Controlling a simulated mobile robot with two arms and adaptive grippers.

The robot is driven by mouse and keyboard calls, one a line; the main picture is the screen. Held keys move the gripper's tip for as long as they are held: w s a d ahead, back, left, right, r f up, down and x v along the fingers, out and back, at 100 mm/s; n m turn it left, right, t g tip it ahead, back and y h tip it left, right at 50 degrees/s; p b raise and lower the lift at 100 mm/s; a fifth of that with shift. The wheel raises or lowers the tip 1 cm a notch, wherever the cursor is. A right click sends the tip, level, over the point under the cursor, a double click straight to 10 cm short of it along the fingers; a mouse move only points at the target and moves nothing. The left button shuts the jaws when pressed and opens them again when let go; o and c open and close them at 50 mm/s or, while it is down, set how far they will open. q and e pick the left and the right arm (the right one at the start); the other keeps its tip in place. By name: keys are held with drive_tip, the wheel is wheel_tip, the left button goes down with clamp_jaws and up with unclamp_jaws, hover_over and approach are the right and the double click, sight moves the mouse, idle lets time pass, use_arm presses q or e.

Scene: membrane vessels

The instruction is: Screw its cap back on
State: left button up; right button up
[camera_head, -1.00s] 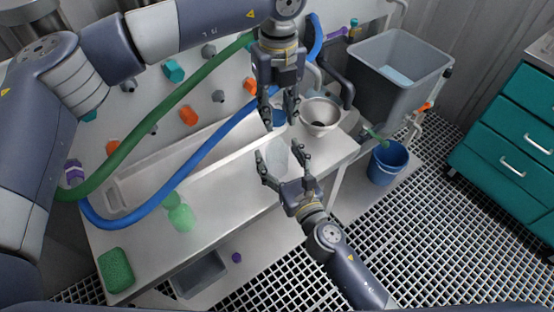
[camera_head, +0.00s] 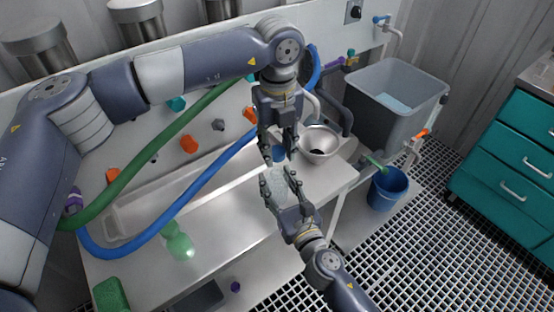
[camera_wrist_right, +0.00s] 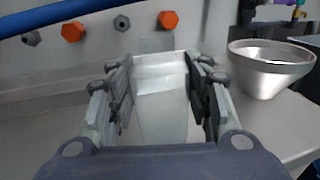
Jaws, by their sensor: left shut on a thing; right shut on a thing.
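A clear, pale vessel (camera_head: 278,184) is between the fingers of my right gripper (camera_head: 279,176), which is shut on it above the worktop. In the right wrist view the vessel (camera_wrist_right: 162,112) stands between both finger pads. My left gripper (camera_head: 279,157) points down from above and is shut on a blue cap (camera_head: 278,154). The cap is just above the vessel's upper end; I cannot tell whether they touch. The right wrist view does not clearly show the cap or the vessel's mouth.
A metal funnel-shaped bowl (camera_head: 319,142) is close right of the grippers. A blue hose (camera_head: 205,180) and a green hose (camera_head: 150,147) cross the left side. A translucent green bottle (camera_head: 179,243) stands on the worktop (camera_head: 225,222). A grey tub (camera_head: 392,105) is at right.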

sight(277, 170)
use_arm(q)
drive_tip(key=shift+f, duration=1.45)
drive_tip(key=shift+f, duration=0.9)
drive_tip(key=shift+f, duration=0.55)
use_arm(e)
clamp_jaws()
